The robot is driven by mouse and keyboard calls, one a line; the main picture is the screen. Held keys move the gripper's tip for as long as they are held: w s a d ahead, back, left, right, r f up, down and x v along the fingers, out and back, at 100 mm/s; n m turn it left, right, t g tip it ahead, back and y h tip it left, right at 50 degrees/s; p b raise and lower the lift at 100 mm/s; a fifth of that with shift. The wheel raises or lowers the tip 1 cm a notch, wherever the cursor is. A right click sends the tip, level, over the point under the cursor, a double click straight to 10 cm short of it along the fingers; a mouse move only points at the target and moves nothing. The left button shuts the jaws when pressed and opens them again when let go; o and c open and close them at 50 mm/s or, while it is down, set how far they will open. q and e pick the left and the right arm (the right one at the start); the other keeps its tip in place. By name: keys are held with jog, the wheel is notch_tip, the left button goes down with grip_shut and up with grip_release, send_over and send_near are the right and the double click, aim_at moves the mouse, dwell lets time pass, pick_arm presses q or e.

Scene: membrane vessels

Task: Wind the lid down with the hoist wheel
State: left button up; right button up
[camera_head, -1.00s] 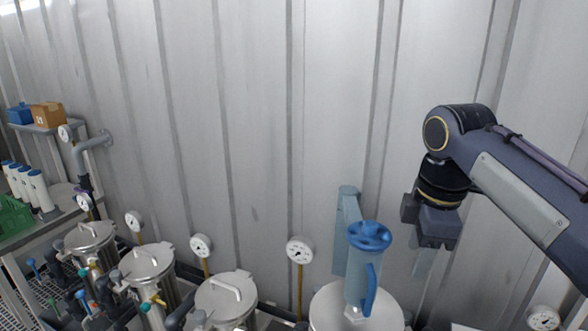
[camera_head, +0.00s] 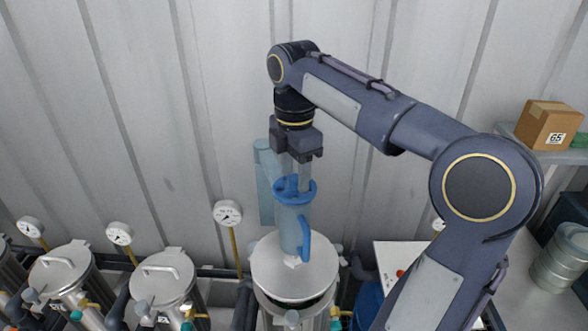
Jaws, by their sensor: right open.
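The blue hoist wheel (camera_head: 288,198) sits on top of a pale blue hoist column (camera_head: 288,228) with a darker blue handle (camera_head: 304,240) on its side. Under it, the round steel lid (camera_head: 270,270) hangs over the vessel (camera_head: 300,316), with a dark gap visible at the right between lid and rim. My right gripper (camera_head: 300,176) points down directly above the wheel, open, with its fingers at or just over the wheel's rim. I cannot tell whether they touch it. My left gripper is not in view.
Closed steel vessels (camera_head: 165,277) with pressure gauges (camera_head: 227,213) stand in a row at the left. A corrugated wall (camera_head: 150,120) is close behind. At right are a shelf with a cardboard box (camera_head: 548,125) and a metal canister (camera_head: 562,258).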

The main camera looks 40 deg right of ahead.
jog(key=shift+c, duration=0.3)
jog(key=c, duration=0.9)
jog(key=shift+c, duration=0.2)
